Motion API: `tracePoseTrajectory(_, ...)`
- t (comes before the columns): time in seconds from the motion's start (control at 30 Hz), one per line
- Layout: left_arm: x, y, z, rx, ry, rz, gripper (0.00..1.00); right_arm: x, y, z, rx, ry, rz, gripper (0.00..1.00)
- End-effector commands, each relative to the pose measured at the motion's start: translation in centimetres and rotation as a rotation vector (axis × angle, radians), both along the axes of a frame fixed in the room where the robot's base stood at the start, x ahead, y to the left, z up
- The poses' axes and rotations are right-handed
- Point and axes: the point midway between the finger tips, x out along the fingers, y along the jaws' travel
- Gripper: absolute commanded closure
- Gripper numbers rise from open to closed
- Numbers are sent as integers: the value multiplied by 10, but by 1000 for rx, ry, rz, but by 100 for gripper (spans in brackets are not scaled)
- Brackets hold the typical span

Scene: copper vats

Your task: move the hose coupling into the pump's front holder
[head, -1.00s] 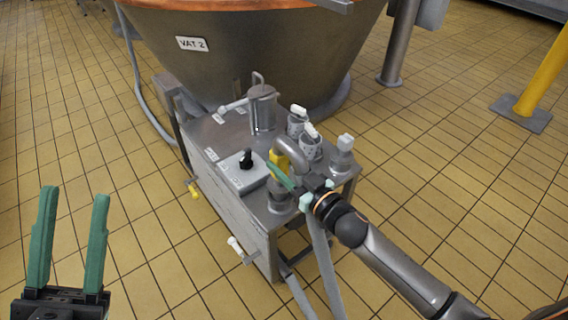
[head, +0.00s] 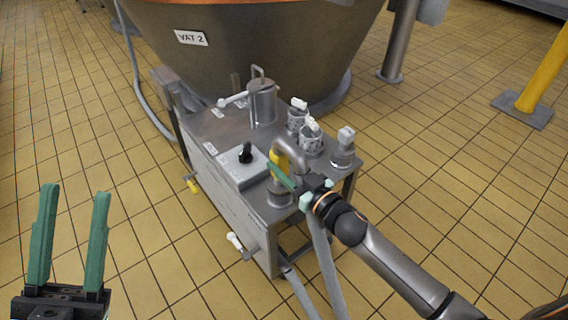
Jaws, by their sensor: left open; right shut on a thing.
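The hose coupling (head: 290,146) is a grey bent pipe with a yellow part at its side. My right gripper (head: 292,188) is shut on it above the front right corner of the pump. The pump's front holder (head: 278,197) is a grey round cup on the pump top, directly below the coupling. The gripper's green finger hides the coupling's lower end, so I cannot tell whether it is inside the holder or just above it. My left gripper (head: 68,240) is open and empty over the floor at the lower left, far from the pump.
The pump (head: 228,210) carries a control box (head: 241,169) with a black knob, a metal cylinder (head: 262,103), two perforated cups and another fitting (head: 343,147). Grey hoses (head: 322,260) hang at its front right. The copper vat (head: 240,50) stands behind.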

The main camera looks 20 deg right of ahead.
Motion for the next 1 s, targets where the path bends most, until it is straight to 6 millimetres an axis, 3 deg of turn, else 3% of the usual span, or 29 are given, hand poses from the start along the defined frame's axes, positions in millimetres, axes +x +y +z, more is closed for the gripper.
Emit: tracePoseTrajectory(1.0, 0, 0, -4, -2, -3, 1, 55, 0, 0, -7, 2, -6, 1, 100)
